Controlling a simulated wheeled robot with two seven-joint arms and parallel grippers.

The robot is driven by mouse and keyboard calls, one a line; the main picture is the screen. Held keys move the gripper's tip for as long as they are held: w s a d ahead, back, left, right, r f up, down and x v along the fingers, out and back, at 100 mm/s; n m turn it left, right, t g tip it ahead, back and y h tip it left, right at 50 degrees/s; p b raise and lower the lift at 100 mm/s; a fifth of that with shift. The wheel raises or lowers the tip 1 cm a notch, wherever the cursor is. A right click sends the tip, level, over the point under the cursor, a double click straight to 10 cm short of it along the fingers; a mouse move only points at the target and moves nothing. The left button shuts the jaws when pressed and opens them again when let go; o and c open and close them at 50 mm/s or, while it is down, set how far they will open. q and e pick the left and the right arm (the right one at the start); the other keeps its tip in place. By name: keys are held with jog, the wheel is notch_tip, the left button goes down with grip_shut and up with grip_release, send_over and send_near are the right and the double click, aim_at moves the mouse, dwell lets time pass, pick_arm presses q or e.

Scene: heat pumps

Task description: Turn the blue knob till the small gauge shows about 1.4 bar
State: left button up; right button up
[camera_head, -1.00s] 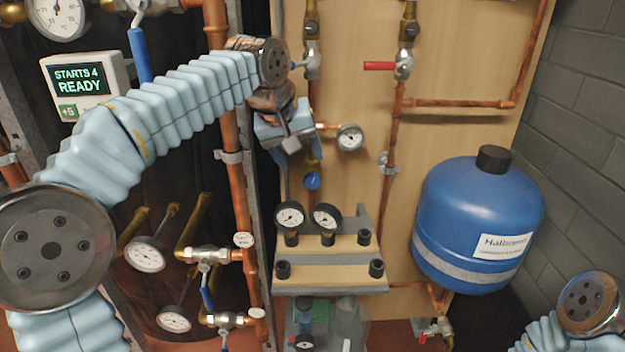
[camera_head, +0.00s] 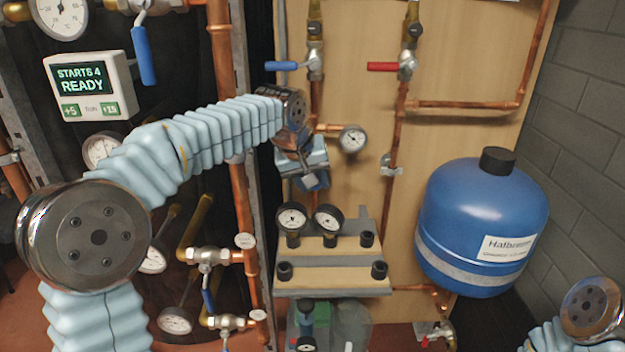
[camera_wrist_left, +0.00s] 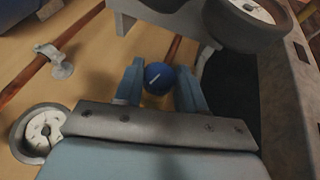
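The blue knob (camera_wrist_left: 158,78) shows in the left wrist view as a round blue cap with a white mark. My left gripper (camera_wrist_left: 160,88) is open, with one finger on each side of the knob; I cannot tell whether either finger touches it. In the head view my left gripper (camera_head: 313,181) is at the pipe below the small gauge and largely hides the knob. The small gauge (camera_head: 353,139) has a white face, and its reading is too small to tell. It also shows in the left wrist view (camera_wrist_left: 38,135). My right gripper is out of view.
Below my left gripper is a shelf (camera_head: 330,291) with two black-rimmed gauges (camera_head: 292,217) standing on it. A blue tank (camera_head: 480,225) stands to the right. A blue lever (camera_head: 282,66) and a red lever (camera_head: 382,67) are above.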

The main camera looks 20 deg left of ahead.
pick_arm(q)
jog(key=c, duration=0.5)
jog(key=shift+w+d+m+g+y+p, duration=0.2)
jog(key=shift+y+p, duration=0.3)
jog(key=shift+y, duration=0.45)
jog(key=shift+s+d+m+g+y+p, duration=0.15)
jog(key=shift+g+y+p, duration=0.25)
jog(key=shift+y, duration=0.5)
jog(key=shift+w+d+m+g+y+p, duration=0.1)
jog(key=shift+m+g+y+p, duration=0.15)
jog(key=shift+y+p, duration=0.5)
jog(key=shift+y, duration=0.3)
jog(key=o, duration=1)
jog(key=shift+o, duration=0.2)
jog(key=shift+r, duration=0.1)
